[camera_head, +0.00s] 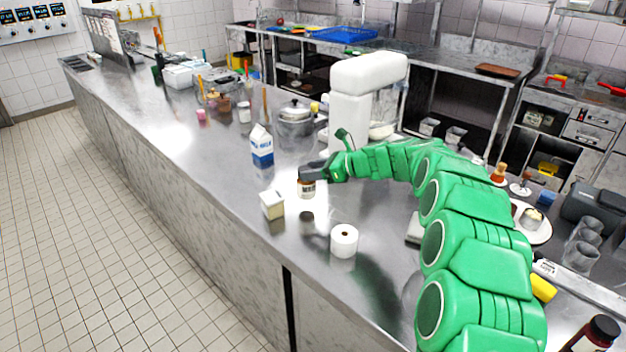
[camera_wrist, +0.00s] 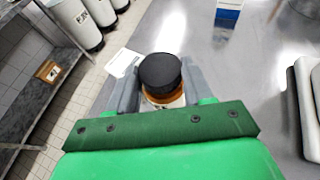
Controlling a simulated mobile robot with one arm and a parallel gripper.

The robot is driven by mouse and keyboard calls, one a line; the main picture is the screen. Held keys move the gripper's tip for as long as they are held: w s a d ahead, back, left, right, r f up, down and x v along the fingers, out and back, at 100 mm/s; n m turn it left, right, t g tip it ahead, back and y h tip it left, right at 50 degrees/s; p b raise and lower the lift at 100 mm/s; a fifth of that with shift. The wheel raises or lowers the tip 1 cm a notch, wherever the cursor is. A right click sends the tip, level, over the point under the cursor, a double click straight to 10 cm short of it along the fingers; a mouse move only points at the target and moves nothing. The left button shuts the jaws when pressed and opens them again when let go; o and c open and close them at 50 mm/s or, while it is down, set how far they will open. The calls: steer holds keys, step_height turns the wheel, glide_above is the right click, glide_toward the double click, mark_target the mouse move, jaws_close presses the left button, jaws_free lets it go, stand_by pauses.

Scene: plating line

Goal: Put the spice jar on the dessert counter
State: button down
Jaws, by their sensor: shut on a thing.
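The spice jar (camera_head: 307,188) is a small brown jar with a pale label, held at the end of my green arm above the long steel counter (camera_head: 215,180). In the wrist view the jar's black lid (camera_wrist: 160,72) shows between the grey fingers. My gripper (camera_head: 312,174) is shut on the jar. The jar looks upright and seems raised, with a dark reflection on the steel below it. I cannot tell which part of the steel counter is the dessert counter.
A cream carton (camera_head: 272,205) and a white paper roll (camera_head: 344,240) stand close to the jar. A blue and white milk carton (camera_head: 261,145), a steel pot (camera_head: 295,118) and a white mixer-like machine (camera_head: 350,100) stand behind. Clear steel lies left of the milk carton.

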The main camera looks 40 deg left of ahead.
steer(key=shift+a+f, duration=0.15)
steer(key=shift+f, duration=0.05)
steer(key=shift+w+f, duration=0.1)
steer(key=shift+f, duration=1.35)
steer(key=shift+c, duration=2.3)
jaws_free()
steer(key=shift+f, duration=0.15)
steer(key=shift+w+d+r, duration=0.1)
steer(key=shift+d+r, duration=0.15)
steer(key=v, duration=1.1)
steer(key=shift+d, duration=0.2)
steer(key=shift+w, duration=0.1)
